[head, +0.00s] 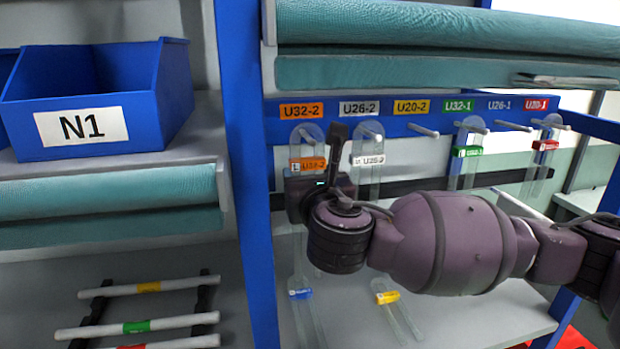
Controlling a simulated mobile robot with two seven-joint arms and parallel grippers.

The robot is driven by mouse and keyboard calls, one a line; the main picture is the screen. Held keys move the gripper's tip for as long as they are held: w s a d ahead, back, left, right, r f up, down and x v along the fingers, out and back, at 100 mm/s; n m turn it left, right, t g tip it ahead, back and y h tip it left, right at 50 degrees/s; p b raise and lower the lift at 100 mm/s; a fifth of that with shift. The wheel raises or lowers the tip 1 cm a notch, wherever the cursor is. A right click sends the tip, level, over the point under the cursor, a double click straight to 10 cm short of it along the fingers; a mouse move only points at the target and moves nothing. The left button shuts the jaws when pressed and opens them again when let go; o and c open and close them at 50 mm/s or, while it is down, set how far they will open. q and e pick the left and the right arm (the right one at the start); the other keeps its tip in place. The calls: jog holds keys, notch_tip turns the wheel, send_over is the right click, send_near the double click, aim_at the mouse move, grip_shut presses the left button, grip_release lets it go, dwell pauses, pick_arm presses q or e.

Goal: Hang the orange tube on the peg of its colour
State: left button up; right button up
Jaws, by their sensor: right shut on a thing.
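The orange tube is a clear loop with an orange tag (308,165). It hangs upright at the left end of the rail, under the orange U32-2 label (302,111). Its looped top is level with the peg there, but I cannot tell whether the peg passes through it. My right gripper (337,150) is at the tube's right side, fingers pointing up, shut on the tube. The grip itself and the tube's lower part are partly hidden by my gripper and wrist. My left gripper is out of view.
The blue rail (390,127) has several pegs. White-tagged (369,160), green-tagged (467,152) and red-tagged (545,145) tubes hang there. The yellow-label peg (424,131) is bare. Blue-tagged (300,294) and yellow-tagged (388,298) tubes are below. A blue post (243,180) stands left.

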jog(key=shift+f, duration=0.35)
jog(key=o, duration=1.1)
jog(key=shift+w, duration=0.35)
jog(key=shift+s+r, duration=0.15)
jog(key=shift+s, duration=0.05)
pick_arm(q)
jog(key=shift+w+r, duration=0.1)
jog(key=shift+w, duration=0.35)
pick_arm(e)
jog(key=shift+o, duration=0.7)
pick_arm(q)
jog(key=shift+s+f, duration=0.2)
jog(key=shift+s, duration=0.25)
pick_arm(e)
jog(key=shift+r, duration=0.1)
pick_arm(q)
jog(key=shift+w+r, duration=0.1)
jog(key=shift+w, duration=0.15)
